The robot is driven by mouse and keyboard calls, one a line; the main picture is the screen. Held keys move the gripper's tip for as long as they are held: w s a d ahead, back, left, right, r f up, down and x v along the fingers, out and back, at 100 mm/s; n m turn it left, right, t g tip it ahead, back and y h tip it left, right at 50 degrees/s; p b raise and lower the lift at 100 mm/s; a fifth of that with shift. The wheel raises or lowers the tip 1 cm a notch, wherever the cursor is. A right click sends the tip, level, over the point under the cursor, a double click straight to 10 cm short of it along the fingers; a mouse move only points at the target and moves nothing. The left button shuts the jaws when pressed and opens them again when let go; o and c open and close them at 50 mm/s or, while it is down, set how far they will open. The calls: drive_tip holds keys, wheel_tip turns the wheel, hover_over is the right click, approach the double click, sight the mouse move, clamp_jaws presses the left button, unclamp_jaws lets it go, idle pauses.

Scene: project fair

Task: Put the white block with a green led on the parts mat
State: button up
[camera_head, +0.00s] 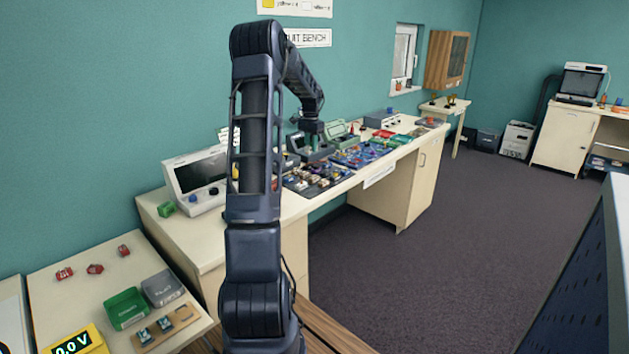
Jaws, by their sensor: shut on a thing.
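My arm rises in the foreground and bends over the long bench (205,236). My gripper (314,138) points down above the back part of the bench, near a grey-green device. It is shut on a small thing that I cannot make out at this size. A dark mat (297,187) with several small pale and coloured blocks lies near the bench's front edge, below my gripper in the picture. A blue mat (350,160) with many small coloured parts lies to its right. I cannot tell which one is the parts mat, nor pick out a white block with a green led.
A white instrument with a dark screen (200,182) and a small green block (166,209) stand at the bench's left. A green case (341,131) stands behind the mats. A nearer table holds a green bin (126,308) and a grey bin (162,288). Open carpet lies right.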

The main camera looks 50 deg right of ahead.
sight(311, 192)
wheel_tip(311, 192, down, 20)
idle(0.6)
drive_tip(key=o, duration=1)
drive_tip(key=shift+f, duration=0.1)
wheel_tip(311, 192, up, 12)
drive_tip(key=shift+r, duration=0.15)
